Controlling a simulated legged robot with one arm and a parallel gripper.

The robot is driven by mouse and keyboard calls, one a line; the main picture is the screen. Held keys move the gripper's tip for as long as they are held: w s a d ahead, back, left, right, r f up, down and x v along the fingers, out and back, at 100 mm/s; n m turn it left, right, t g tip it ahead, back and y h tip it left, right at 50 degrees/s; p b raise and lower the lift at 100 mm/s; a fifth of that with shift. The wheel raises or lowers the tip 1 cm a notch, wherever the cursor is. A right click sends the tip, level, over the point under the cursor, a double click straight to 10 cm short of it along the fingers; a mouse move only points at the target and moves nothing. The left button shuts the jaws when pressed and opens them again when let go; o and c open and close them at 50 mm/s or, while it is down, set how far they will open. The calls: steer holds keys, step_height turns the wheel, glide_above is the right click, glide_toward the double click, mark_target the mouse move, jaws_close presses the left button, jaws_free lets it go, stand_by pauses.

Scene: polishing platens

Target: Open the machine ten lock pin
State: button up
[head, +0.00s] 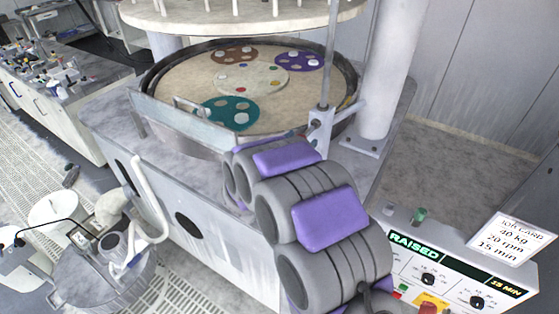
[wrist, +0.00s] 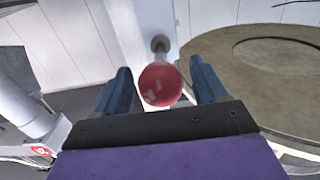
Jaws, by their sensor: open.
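In the wrist view, my gripper (wrist: 160,67) is open, with one blue finger on each side of a scuffed red ball knob (wrist: 160,86). The knob sits between the fingers with a gap showing on both sides. A short grey stem behind it meets a pale upright column (wrist: 143,25). I cannot read a machine number, and I cannot tell whether this knob is the lock pin's. In the head view, my purple and grey arm reaches toward the polishing machine (head: 185,205). My gripper and the knob are hidden there.
The lower platen (head: 180,85) carries coloured discs, with a raised round plate (head: 225,18) above it. A control panel (head: 455,275) reading "RAISED" and a job card (head: 512,238) are at the lower right. A steel drum (head: 115,280) stands lower left. A cluttered bench (head: 60,125) is at left.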

steer(key=p+v, duration=0.1)
steer(key=v, duration=1.5)
steer(key=shift+a+p, duration=0.35)
steer(key=shift+p, duration=0.05)
steer(key=w+a+r+n+g+y, duration=0.2)
steer(key=w+a+y, duration=0.2)
steer(key=a+y, duration=0.45)
steer(key=s+r+n+g+y, duration=0.2)
steer(key=s+n+g+y, duration=0.2)
steer(key=s+y, duration=0.35)
steer(key=s+d+g+h, duration=0.1)
steer(key=s+d+g, duration=0.2)
steer(key=s+d, duration=0.4)
steer(key=s+d+f+g+h, duration=0.1)
steer(key=s+d+g, duration=0.3)
steer(key=s, duration=0.9)
steer(key=s+d+f+n+g+h+b, duration=0.1)
steer(key=s+d+g+h, duration=0.2)
steer(key=s+d, duration=0.8)
